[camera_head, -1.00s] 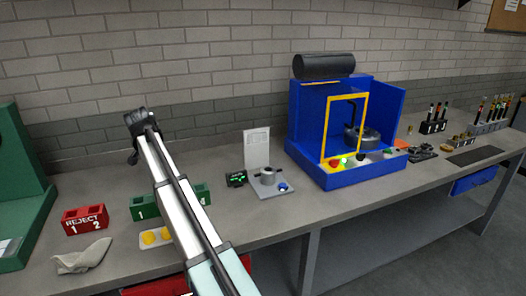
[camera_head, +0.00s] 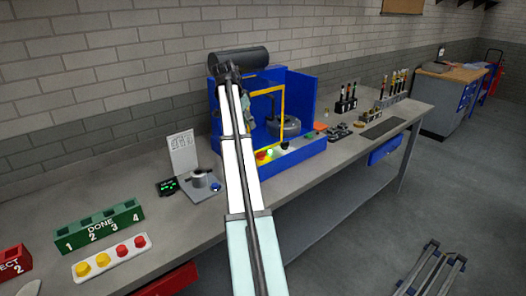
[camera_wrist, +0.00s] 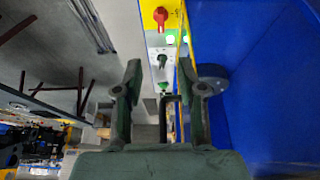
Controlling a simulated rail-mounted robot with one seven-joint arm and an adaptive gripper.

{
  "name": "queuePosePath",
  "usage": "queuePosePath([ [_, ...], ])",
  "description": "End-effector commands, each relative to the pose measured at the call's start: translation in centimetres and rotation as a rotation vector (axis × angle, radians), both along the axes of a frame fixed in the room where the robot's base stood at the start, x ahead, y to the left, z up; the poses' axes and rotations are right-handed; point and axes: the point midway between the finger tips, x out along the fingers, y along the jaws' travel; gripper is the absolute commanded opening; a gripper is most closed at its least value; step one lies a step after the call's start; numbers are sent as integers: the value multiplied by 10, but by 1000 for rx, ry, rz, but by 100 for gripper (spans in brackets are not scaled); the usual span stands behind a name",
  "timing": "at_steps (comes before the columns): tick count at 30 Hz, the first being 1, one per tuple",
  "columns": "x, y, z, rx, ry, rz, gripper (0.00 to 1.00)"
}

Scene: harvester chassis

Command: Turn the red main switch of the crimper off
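The crimper is the blue machine (camera_head: 302,95) with a yellow frame, standing on the bench behind and to the right of my arm. Its red main switch (camera_wrist: 160,17) shows at the top of the wrist view on a yellow plate. A small red control (camera_head: 261,155) on the crimper's front shows in the head view just right of my arm. In the wrist view my gripper (camera_wrist: 160,70) is open and empty. Its two fingers are apart, and the red switch lies beyond the tips, not touched. In the head view my arm hides part of the crimper's left side.
The crimper's blue wall (camera_wrist: 245,70) stands close on the right.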

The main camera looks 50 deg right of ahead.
Motion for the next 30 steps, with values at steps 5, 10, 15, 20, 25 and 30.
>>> queuePosePath([
  [5, -2, -6, -17, 0, 1, 0, 40],
  [10, -6, -18, -45, 1, 2, -1, 40],
  [15, -8, -30, -76, 1, 1, 1, 40],
  [20, -11, -42, -105, 1, 1, 1, 40],
  [25, -13, -52, -132, 1, 0, 1, 40],
  [30, -14, -59, -149, 0, -1, 1, 40],
])
